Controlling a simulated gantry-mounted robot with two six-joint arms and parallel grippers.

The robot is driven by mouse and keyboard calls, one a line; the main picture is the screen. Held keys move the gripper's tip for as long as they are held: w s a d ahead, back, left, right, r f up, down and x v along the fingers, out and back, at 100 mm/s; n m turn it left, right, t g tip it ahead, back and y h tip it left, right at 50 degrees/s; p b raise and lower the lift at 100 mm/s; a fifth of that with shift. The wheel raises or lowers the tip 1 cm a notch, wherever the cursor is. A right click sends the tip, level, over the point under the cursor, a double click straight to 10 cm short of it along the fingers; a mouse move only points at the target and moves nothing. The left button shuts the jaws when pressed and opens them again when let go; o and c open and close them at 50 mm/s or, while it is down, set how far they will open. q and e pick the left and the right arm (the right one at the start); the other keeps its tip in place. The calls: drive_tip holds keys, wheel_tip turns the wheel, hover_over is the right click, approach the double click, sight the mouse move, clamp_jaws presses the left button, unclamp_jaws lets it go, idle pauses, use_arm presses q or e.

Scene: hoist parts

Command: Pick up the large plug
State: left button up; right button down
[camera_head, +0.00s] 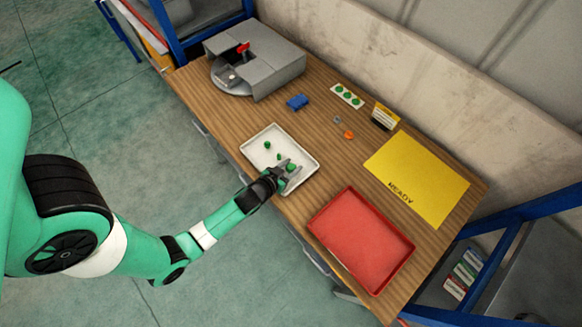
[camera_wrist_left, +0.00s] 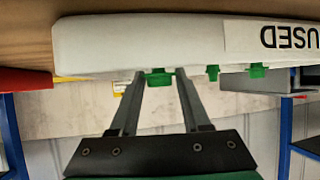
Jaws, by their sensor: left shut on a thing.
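My left gripper (camera_head: 287,171) reaches over the white tray (camera_head: 262,137) in the head view. Its fingers are shut on a green plug (camera_head: 291,167), at the tray's right end. In the left wrist view, which is upside down, this plug (camera_wrist_left: 160,77) sits between the fingertips (camera_wrist_left: 160,82). I cannot tell whether it still touches the tray. Two more green plugs lie in the tray: a small one (camera_head: 279,156) near the gripper and another (camera_head: 267,145) farther off. My right gripper is not in view.
A red tray (camera_head: 362,240) lies to the right, and a yellow READY sheet (camera_head: 418,175) lies behind it. A grey machine housing (camera_head: 265,65) stands at the table's left end. A blue block (camera_head: 298,102), a card with green dots (camera_head: 347,96) and an orange ring (camera_head: 349,135) lie toward the back.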

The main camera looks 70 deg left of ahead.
sight(293, 165)
use_arm(q)
clamp_jaws()
drive_tip(key=shift+r, duration=0.1)
drive_tip(key=shift+r, duration=0.2)
wheel_tip(293, 165, up, 2)
drive_tip(key=shift+r+p, duration=0.15)
drive_tip(key=shift+p, duration=0.65)
drive_tip(key=d+r, duration=0.2)
drive_tip(key=r, duration=0.1)
drive_tip(key=shift+s+d+r, duration=0.15)
drive_tip(key=shift+s+d, duration=0.05)
drive_tip(key=shift+d, duration=0.05)
drive_tip(key=s+d+r+p, duration=0.2)
drive_tip(key=d+r+p, duration=0.5)
drive_tip(key=d+p, duration=0.2)
drive_tip(key=shift+s+d, duration=0.35)
drive_tip(key=shift+d, duration=0.7)
